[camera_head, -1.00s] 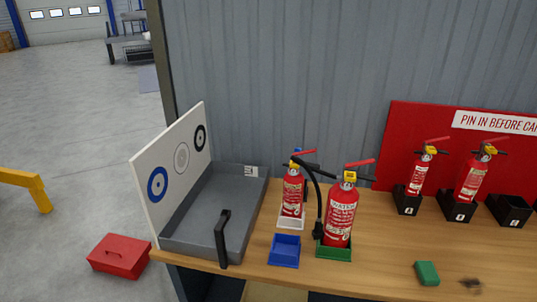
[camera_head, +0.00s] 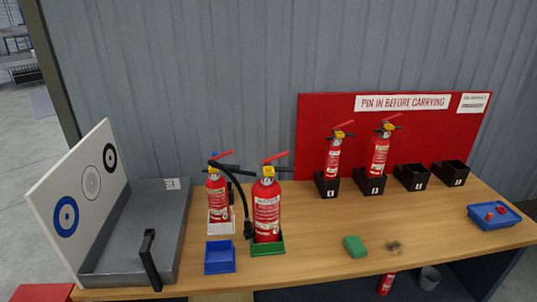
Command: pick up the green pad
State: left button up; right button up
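The green pad (camera_head: 355,246) is a small green block. It lies on the wooden bench top near the front edge, to the right of the larger extinguisher, with bare wood around it. A small dark smudge-like item (camera_head: 394,247) lies just to its right. Neither of my grippers shows in the head view.
A red extinguisher (camera_head: 266,208) stands in a green tray, and a smaller one (camera_head: 218,196) in a white tray. An empty blue tray (camera_head: 220,257) sits in front. Black holders (camera_head: 411,178) line the back. A blue tray with red items (camera_head: 493,216) is at right.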

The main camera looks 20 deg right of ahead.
aim_at(357, 249)
jog(key=z, duration=1.3)
